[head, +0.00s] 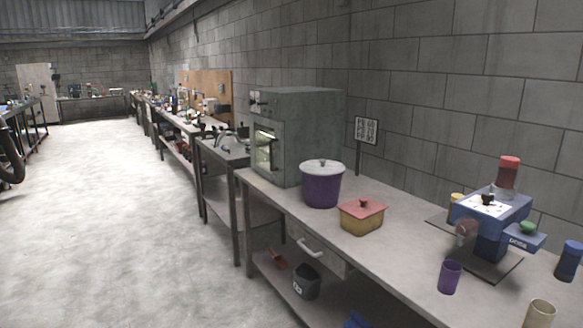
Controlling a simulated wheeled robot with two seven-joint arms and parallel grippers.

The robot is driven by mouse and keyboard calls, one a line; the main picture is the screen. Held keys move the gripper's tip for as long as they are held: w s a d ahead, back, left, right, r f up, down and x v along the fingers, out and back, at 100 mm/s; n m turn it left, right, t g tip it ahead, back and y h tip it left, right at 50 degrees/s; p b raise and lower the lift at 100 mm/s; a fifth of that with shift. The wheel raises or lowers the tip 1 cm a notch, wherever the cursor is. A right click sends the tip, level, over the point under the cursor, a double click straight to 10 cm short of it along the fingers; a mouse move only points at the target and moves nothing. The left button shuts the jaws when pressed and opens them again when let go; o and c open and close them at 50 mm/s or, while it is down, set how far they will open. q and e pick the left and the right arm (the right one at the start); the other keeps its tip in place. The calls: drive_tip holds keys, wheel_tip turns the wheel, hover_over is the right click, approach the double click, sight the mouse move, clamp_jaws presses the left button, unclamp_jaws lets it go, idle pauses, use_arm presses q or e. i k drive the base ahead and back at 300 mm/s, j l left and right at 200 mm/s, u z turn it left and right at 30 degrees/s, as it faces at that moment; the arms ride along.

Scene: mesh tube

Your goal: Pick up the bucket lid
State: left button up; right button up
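A purple bucket (321,189) stands upright on the workbench, in front of the grey box-shaped machine. Its pale lid (322,165) sits on top, with a small dark knob at its middle. To its right is a yellow box (361,222) with a red lid (363,206) and a small knob, also on the bench. Neither of my grippers shows in the head view.
The grey machine (312,125) stands behind the bucket. A blue machine (490,215), a purple cup (449,277), a tan cup (539,313) and a blue cup (569,260) are to the right. A dark bucket (307,284) is on the lower shelf. The floor (110,220) at left is clear.

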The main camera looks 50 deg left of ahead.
sight(321, 166)
drive_tip(key=u, duration=1.35)
drive_tip(key=z, duration=0.4)
drive_tip(key=i+j+z, duration=0.45)
drive_tip(key=z, duration=0.25)
drive_tip(key=i+j+z, duration=0.1)
drive_tip(key=j, duration=0.25)
drive_tip(key=i+j, duration=0.2)
drive_tip(key=j, duration=0.15)
drive_tip(key=i+j+z, duration=0.15)
drive_tip(key=j, duration=0.2)
drive_tip(key=i+j+z, duration=0.1)
drive_tip(key=j, duration=0.25)
drive_tip(key=i+j, duration=0.15)
drive_tip(key=j, duration=0.25)
drive_tip(key=i+j, duration=0.15)
drive_tip(key=j, duration=0.2)
drive_tip(key=i+j, duration=0.1)
drive_tip(key=j, duration=0.25)
drive_tip(key=i+j, duration=0.15)
drive_tip(key=j, duration=0.2)
drive_tip(key=z, duration=0.05)
